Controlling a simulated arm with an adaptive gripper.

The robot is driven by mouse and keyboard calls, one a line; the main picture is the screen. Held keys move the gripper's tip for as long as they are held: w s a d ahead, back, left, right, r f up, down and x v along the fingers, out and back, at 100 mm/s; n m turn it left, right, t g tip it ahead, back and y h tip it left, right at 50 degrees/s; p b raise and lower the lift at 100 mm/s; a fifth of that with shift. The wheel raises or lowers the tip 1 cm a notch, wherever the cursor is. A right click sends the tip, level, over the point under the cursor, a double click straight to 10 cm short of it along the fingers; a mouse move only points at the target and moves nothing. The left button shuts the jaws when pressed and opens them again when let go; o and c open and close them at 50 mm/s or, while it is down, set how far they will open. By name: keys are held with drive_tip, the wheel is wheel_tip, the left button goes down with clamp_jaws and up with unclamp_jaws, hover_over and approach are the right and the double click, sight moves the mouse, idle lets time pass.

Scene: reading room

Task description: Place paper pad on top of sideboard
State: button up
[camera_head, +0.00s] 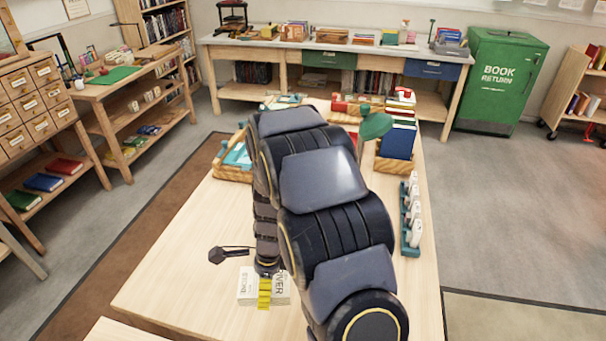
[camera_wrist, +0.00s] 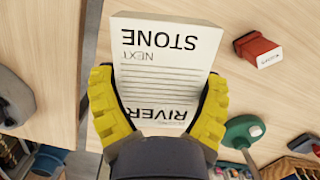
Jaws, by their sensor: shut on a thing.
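A white paper pad (camera_wrist: 165,65) with black printed words and ruled lines sits between the yellow fingers of my gripper (camera_wrist: 158,112) in the wrist view. My gripper is shut on the pad's two sides. In the head view, the pad (camera_head: 248,286) and my gripper (camera_head: 264,293) show low in the middle, over the near part of the pale table; I cannot tell whether the pad touches it. My arm hides part of the pad and the table. A long wooden unit with green and blue drawers, which looks like the sideboard (camera_head: 340,47), stands along the back wall.
The pale table (camera_head: 185,262) holds wooden trays (camera_head: 232,174), a green lamp (camera_head: 376,126), upright books (camera_head: 398,140) and a bottle rack (camera_head: 411,215). Boxes and books crowd much of the back unit's top. A green book-return bin (camera_head: 500,80) stands right of it.

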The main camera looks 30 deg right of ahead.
drive_tip(key=s+d+m, duration=0.3)
drive_tip(key=s+d, duration=0.1)
drive_tip(key=d, duration=0.7)
drive_tip(key=shift+w+d+f, duration=0.1)
drive_tip(key=shift+f, duration=4.35)
drive_tip(key=shift+f, duration=0.1)
drive_tip(key=o, duration=1)
drive_tip(key=shift+c, duration=0.2)
